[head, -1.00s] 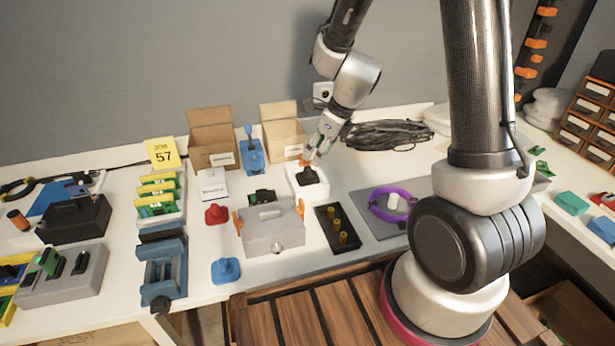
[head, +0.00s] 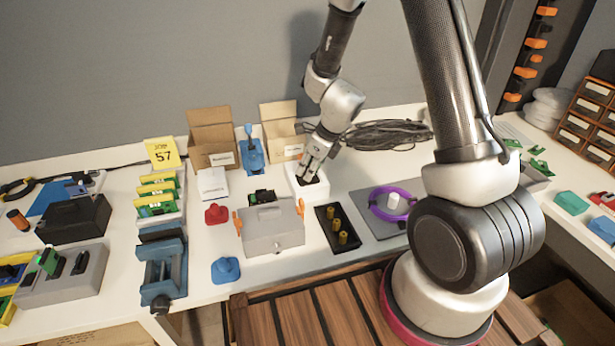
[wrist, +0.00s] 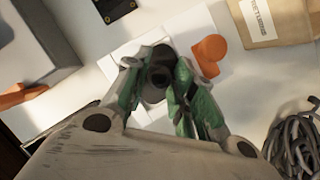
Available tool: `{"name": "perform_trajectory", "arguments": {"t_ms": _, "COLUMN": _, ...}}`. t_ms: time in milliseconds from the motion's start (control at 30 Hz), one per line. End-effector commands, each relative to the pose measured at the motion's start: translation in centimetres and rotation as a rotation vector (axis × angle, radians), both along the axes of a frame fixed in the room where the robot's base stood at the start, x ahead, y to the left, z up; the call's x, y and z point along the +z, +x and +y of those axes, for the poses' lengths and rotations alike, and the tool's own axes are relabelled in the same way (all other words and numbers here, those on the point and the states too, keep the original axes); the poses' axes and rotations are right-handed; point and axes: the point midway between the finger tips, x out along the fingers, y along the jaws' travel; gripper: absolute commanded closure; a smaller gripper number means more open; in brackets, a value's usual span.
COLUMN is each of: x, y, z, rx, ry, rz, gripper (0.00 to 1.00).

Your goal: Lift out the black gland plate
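The black gland plate (head: 308,183) sits in a small white box (head: 296,184) near the back of the bench; my gripper hides much of it. My gripper (head: 312,174) points down over the plate. In the wrist view its green-padded fingers (wrist: 160,72) stand on either side of a dark round part with a hole (wrist: 157,88), which seems to belong to the plate. The fingers are apart with this part between them; whether they press on it I cannot tell. An orange piece (wrist: 208,52) is beside the right finger.
A grey enclosure (head: 272,232) with orange latches and a black tray (head: 328,240) with brass parts stand in front. Behind are cartons (head: 281,125) and a blue tool (head: 252,155). Coiled black cable (head: 385,134) lies right. A purple ring (head: 376,207) rests on a grey mat.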

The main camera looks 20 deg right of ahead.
Motion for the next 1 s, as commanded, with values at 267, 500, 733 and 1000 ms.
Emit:
{"name": "perform_trajectory", "arguments": {"t_ms": 267, "x": -0.1, "y": -0.1, "z": 0.0, "rx": 0.000, "ry": -0.001, "rz": 0.002, "gripper": 1.00}}
{"name": "perform_trajectory", "arguments": {"t_ms": 500, "x": 0.8, "y": -0.1, "z": 0.1, "rx": 0.002, "ry": 0.000, "rz": 0.000, "gripper": 1.00}}
{"name": "perform_trajectory", "arguments": {"t_ms": 733, "x": 5.6, "y": 0.0, "z": 0.1, "rx": 0.004, "ry": -0.001, "rz": -0.005, "gripper": 1.00}}
{"name": "perform_trajectory", "arguments": {"t_ms": 1000, "x": 9.6, "y": 0.0, "z": 0.0, "rx": 0.001, "ry": 0.000, "rz": -0.001, "gripper": 1.00}}
